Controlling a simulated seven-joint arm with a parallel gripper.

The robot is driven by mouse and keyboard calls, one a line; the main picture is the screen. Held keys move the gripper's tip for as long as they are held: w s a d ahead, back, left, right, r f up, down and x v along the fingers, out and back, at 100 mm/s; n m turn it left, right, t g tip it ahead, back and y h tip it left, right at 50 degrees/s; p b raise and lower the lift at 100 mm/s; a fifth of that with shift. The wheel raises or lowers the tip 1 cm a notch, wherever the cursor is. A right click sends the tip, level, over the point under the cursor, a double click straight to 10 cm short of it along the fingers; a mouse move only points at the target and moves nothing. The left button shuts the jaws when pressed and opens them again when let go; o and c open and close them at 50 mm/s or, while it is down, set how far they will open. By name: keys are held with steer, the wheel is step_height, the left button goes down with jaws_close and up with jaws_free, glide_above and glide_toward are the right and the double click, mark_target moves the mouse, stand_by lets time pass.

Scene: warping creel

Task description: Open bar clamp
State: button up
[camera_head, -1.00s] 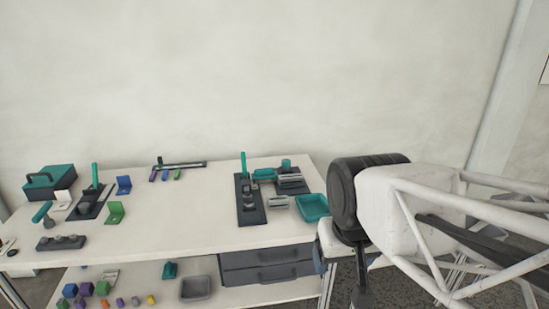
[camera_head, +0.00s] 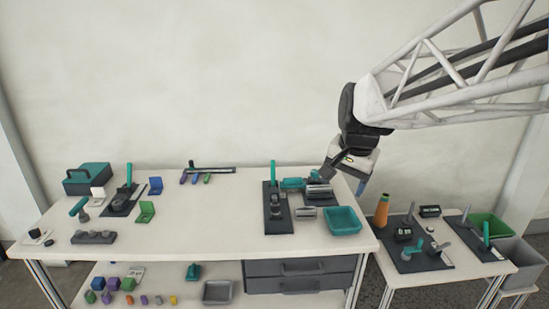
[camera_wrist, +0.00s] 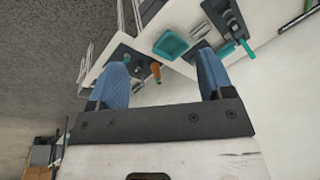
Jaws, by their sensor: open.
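I cannot tell for certain which fixture is the bar clamp. A dark plate (camera_head: 278,220) carries a fixture with an upright teal handle (camera_head: 273,175), at the right part of the table. A similar fixture with a teal handle (camera_head: 129,174) stands at the left. My gripper (camera_head: 361,186) hangs in the air past the table's right end, touching nothing. In the wrist view its two blue fingers (camera_wrist: 162,75) are spread and empty.
A teal tray (camera_head: 344,221) sits near the table's right edge. A lower side table (camera_head: 420,288) holds an orange cone-like thing (camera_head: 381,210), dark plates and more handles. Green (camera_head: 490,226) and grey bins stand beyond. The main table's middle (camera_head: 190,235) is clear.

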steer(key=w+d+m, duration=0.2)
steer(key=w+m, duration=0.3)
steer(key=w, duration=1.2)
steer(key=m+y, duration=0.3)
steer(key=m, duration=1.1)
glide_above(316, 171)
steer(key=s+d, duration=0.2)
step_height(316, 171, down, 25)
steer(key=shift+t, duration=0.3)
steer(key=shift+s+d+f+h, duration=0.1)
steer(key=shift+f+h, duration=0.1)
steer(key=shift+h, duration=0.1)
steer(key=shift+x, duration=3.8)
steer(key=shift+c, duration=0.5)
